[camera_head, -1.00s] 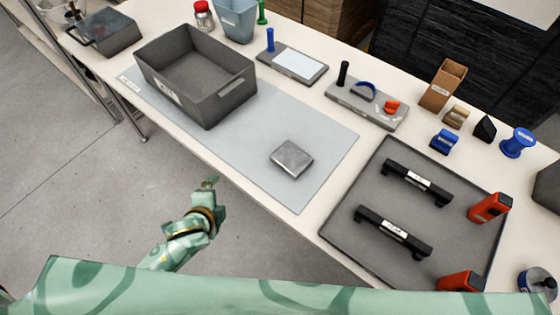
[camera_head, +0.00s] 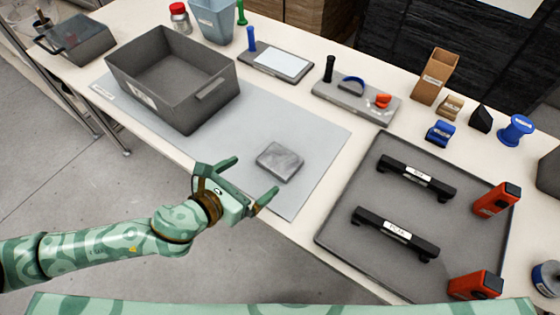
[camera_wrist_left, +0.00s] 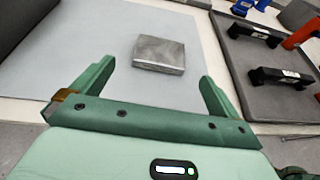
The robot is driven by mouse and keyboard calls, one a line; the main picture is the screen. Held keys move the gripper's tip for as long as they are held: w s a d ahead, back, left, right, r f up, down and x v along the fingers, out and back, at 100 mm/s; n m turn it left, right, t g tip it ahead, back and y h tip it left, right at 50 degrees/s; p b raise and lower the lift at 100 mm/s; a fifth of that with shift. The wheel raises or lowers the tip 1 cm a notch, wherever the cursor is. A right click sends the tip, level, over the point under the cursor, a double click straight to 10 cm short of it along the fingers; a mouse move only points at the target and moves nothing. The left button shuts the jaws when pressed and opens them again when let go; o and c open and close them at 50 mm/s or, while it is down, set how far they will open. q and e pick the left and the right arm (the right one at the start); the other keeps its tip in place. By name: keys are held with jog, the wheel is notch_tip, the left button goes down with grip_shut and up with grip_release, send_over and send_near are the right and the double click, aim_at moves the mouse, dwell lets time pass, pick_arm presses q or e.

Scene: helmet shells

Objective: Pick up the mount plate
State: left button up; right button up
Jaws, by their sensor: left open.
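The mount plate (camera_head: 279,161) is a small flat grey metallic block. It lies on the light grey mat (camera_head: 311,148) near the mat's front right part. My left gripper (camera_head: 253,179) is open and empty, with its two fingers pointing toward the plate from the front left, apart from it. In the left wrist view the plate (camera_wrist_left: 159,54) is ahead of the open fingers (camera_wrist_left: 155,82), roughly in line with the gap between them. My right gripper is not in view.
A grey bin (camera_head: 215,101) stands on the mat's left part. A dark tray (camera_head: 338,232) at the right holds two black handles (camera_head: 394,232) and two red-orange tools (camera_head: 496,200). Small holders and stands line the back of the table. The mat around the plate is clear.

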aim_at(278, 162)
pick_arm(q)
jog(key=b+x, duration=0.1)
jog(key=x, duration=0.4)
jog(key=shift+w, duration=0.1)
jog(key=b+x, duration=0.1)
jog(key=x, duration=0.2)
jog(key=b+x, duration=0.1)
jog(key=shift+d+f+b, duration=0.3)
jog(key=shift+f+b, duration=0.05)
jog(key=shift+f, duration=0.2)
jog(key=shift+w+d, duration=0.15)
jog(key=shift+w, duration=0.05)
jog(key=shift+r, duration=0.15)
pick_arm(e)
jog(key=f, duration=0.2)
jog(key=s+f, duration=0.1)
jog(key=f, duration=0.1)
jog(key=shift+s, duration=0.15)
pick_arm(q)
jog(key=c, duration=1.2)
jog(key=shift+r, duration=0.15)
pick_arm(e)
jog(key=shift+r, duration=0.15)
